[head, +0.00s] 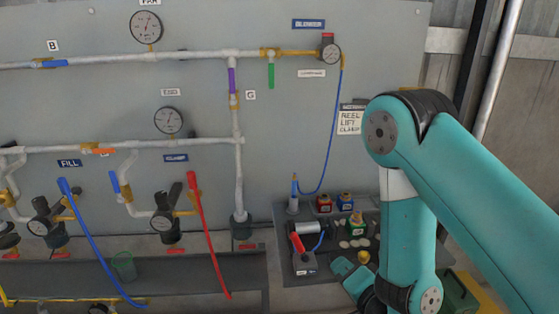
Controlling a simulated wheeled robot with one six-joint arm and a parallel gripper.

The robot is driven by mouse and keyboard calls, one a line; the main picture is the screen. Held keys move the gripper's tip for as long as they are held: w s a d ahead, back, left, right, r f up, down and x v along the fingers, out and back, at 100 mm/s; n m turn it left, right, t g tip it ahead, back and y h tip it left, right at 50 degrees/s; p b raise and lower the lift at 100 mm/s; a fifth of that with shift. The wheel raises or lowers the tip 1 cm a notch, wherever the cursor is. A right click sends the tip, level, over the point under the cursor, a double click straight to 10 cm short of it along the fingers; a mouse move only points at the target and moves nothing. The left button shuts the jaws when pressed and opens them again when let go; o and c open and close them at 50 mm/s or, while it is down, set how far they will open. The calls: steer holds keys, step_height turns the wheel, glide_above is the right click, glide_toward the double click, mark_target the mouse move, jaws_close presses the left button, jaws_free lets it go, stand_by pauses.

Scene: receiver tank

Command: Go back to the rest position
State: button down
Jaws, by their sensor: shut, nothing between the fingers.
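My teal arm comes in from the right and bends down in front of the panel's right side.
A grey panel (300,130) carries pipes, gauges (146,27) and coloured valve levers. A blue hose (95,240) and a red hose (208,235) hang at left. A red-handled tool (299,243), small jars (324,203) and pale discs (352,243) are on the bench near my gripper.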

steer(key=s+a+r+n+g, duration=0.3)
steer(key=a+r+n+g, duration=0.2)
steer(key=r+n+g, duration=0.4)
steer(key=s+d+r+n+g, duration=0.1)
steer(key=s+r+n+g, duration=0.2)
steer(key=s+r, duration=0.2)
steer(key=s+d+r+n+g, duration=0.2)
steer(key=s+r+n+g, duration=0.1)
steer(key=s, duration=0.9)
step_height(320, 180, up, 3)
steer(key=shift+d+f+n+h, duration=0.15)
steer(key=shift+n+h, duration=0.15)
steer(key=shift+n, duration=0.3)
steer(key=c, duration=1.8)
jaws_free()
